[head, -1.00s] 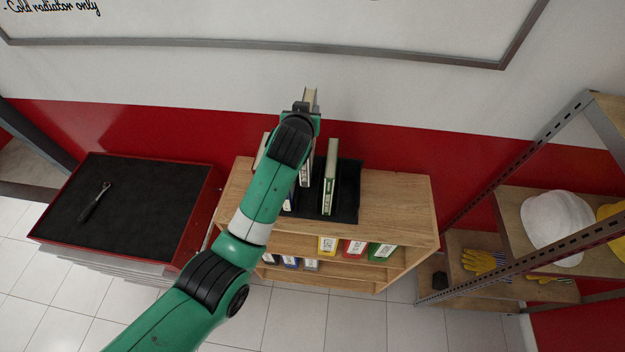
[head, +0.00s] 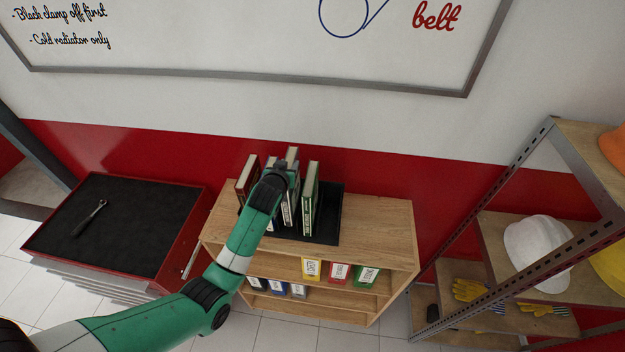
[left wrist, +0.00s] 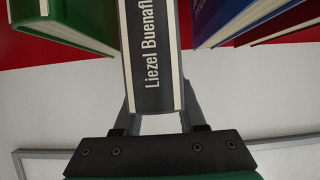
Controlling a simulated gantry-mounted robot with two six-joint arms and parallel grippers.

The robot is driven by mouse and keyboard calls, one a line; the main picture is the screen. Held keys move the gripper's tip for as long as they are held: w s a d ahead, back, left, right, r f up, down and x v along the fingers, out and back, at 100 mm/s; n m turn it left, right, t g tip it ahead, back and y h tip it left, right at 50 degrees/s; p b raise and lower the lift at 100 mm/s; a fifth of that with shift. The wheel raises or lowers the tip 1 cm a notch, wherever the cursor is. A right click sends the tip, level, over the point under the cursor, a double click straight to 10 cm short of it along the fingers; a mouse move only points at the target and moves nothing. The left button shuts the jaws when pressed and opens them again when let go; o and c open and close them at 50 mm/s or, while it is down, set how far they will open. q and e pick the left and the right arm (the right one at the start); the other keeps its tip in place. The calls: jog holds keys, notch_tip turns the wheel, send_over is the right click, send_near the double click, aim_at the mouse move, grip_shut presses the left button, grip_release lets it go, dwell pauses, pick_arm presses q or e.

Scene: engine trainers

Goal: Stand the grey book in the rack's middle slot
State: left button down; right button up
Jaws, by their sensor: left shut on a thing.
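The grey book (head: 290,190) is upright, between the green book (head: 311,199) and the blue book (head: 271,165), over the black rack (head: 327,222). My left gripper (head: 280,177) is shut on its upper part. In the left wrist view, the fingers of my left gripper (left wrist: 157,118) lie on both sides of the grey book (left wrist: 153,60), whose dark spine label starts "Liezel". The green book (left wrist: 68,20) is on the left, the blue book (left wrist: 222,18) on the right. The book's lower end and the slot floor are hard to see. My right gripper is not in view.
A red book (head: 247,181) stands at the left of the row. The rack sits on a wooden shelf unit (head: 378,230), with bare top to its right and binders below. A red cabinet (head: 180,240) stands left, a metal shelf (head: 480,215) right.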

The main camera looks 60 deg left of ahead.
pick_arm(q)
notch_tip(320, 180, down, 6)
jog(key=b, duration=0.4)
jog(key=shift+a+r, duration=0.15)
jog(key=shift+r, duration=0.1)
jog(key=shift+c, duration=2.4)
grip_release()
jog(key=shift+s, duration=0.1)
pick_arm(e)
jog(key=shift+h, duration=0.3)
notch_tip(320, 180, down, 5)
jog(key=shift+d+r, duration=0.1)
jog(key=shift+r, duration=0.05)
